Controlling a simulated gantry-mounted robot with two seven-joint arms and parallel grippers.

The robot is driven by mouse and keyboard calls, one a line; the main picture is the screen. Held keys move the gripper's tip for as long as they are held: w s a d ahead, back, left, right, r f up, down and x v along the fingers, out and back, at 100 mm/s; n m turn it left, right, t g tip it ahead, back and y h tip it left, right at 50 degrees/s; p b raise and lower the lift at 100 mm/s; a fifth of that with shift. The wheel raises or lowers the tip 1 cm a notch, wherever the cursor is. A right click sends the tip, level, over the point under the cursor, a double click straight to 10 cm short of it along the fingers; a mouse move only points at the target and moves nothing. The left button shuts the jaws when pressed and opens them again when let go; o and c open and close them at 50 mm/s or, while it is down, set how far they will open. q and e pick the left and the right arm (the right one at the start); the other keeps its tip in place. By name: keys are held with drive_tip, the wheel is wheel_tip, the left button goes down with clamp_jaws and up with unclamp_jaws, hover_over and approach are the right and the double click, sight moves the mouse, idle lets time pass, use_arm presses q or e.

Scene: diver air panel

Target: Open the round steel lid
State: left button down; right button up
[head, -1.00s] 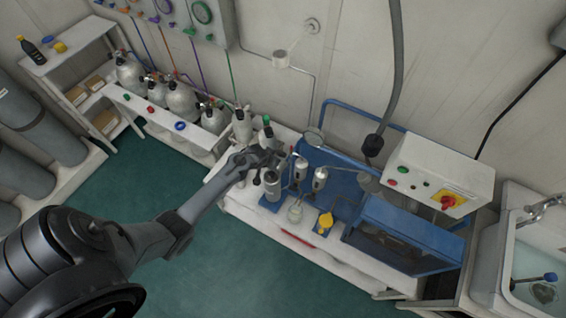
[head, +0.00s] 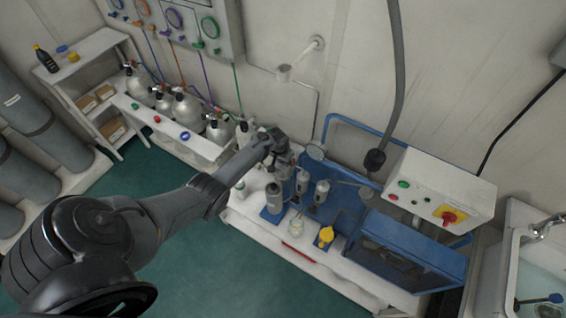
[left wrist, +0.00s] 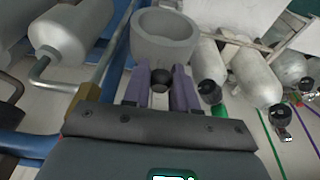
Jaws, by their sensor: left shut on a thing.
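My left gripper (head: 277,143) is over the back left of the white bench. In the left wrist view its two purple-grey fingers (left wrist: 160,82) are shut around a small black ball knob (left wrist: 160,76). Directly beyond the knob is a round, hollow grey steel piece (left wrist: 165,45) with a thick rim. I cannot tell whether this is the lid itself or the mouth of the vessel it covers. In the head view the gripper hides most of this spot. My right gripper is not in view.
Beside it stand grey filter cylinders (head: 302,181) on a blue frame and a yellow-topped item (head: 326,235). Steel bottles (head: 187,108) stand to the left.

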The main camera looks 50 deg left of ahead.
use_arm(q)
drive_tip(key=shift+s+f, duration=0.15)
drive_tip(key=shift+f, duration=0.1)
drive_tip(key=c, duration=0.9)
unclamp_jaws()
drive_tip(key=shift+d, duration=0.1)
drive_tip(key=shift+c, duration=0.2)
drive_tip(key=shift+s, duration=0.15)
drive_tip(key=shift+r, duration=0.15)
drive_tip(key=shift+r+p, duration=0.35)
drive_tip(key=shift+r, duration=0.15)
drive_tip(key=p+v, duration=0.2)
drive_tip(key=v, duration=0.7)
drive_tip(key=shift+r+p, duration=0.2)
drive_tip(key=shift+p, duration=0.2)
drive_tip(key=shift+s, duration=0.1)
